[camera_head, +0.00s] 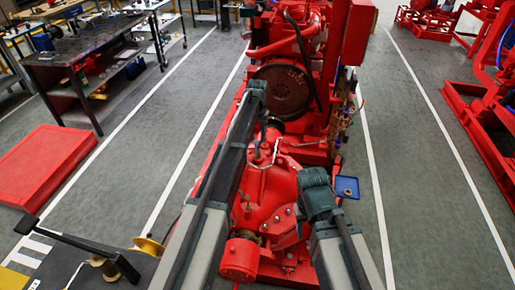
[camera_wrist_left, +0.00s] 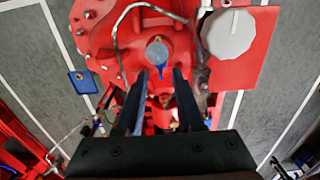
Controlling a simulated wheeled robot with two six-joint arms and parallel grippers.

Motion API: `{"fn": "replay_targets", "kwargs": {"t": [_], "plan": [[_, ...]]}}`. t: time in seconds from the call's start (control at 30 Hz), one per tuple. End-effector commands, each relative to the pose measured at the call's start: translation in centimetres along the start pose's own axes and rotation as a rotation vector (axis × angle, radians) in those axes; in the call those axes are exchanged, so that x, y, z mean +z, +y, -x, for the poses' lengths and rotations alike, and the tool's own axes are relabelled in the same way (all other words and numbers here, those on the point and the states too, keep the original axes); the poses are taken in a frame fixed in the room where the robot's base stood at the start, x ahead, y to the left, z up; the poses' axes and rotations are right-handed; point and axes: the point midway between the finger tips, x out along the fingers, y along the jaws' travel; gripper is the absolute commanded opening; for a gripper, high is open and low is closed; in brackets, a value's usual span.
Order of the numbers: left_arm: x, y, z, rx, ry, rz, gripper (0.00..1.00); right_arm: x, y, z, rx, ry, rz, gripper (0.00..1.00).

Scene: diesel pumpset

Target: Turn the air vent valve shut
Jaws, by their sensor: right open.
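The air vent valve, a small grey round fitting (camera_wrist_left: 157,50) with a short blue lever (camera_wrist_left: 160,72), stands on the red pump casing (camera_wrist_left: 103,42) in the left wrist view. My left gripper (camera_wrist_left: 159,78) is open, its two dark fingers apart. Its fingertips point at the valve, with the blue lever between or just beyond them; contact cannot be told. In the head view my left arm reaches over the casing, and its gripper (camera_head: 264,122) is partly hidden by the arm. My right gripper (camera_head: 315,180) is over the casing's right side, open, its fingers mostly hidden.
The red engine with its dark flywheel (camera_head: 281,92) stands behind the pump. A small blue tray (camera_head: 347,187) is at the pump's right. A dark workbench (camera_head: 85,62) and a low red platform (camera_head: 45,168) stand left.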

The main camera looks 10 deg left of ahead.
Motion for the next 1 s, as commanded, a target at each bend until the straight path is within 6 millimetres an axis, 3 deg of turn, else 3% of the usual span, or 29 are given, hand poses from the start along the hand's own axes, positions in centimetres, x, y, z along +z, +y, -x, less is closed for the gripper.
{"fn": "replay_targets", "kwargs": {"t": [0.03,0.2,0.53,0.57,0.77,1.0], "plan": [[0.0,0.0,-1.4,0.0,0.0,0.0,0.37,-0.1,-0.1,-1.4,0.0,0.0,0.0,0.5],[0.0,0.0,-2.7,0.0,0.0,0.0,0.37,-0.2,-0.3,-2.7,0.0,0.0,-0.001,0.5],[0.0,0.0,-2.7,0.0,0.0,0.0,0.37,-0.2,-0.3,-2.7,0.0,0.0,-0.001,0.5],[0.0,0.0,-2.7,0.0,0.0,0.0,0.35,-0.2,-0.3,-2.7,0.0,0.0,-0.001,0.5],[0.0,0.0,-2.7,0.0,0.0,0.0,0.0,-0.2,-0.3,-2.7,0.0,0.0,-0.001,0.5],[0.0,0.0,-2.8,0.0,0.0,0.0,0.0,-0.2,-0.3,-2.7,0.0,0.0,-0.001,0.5]]}}
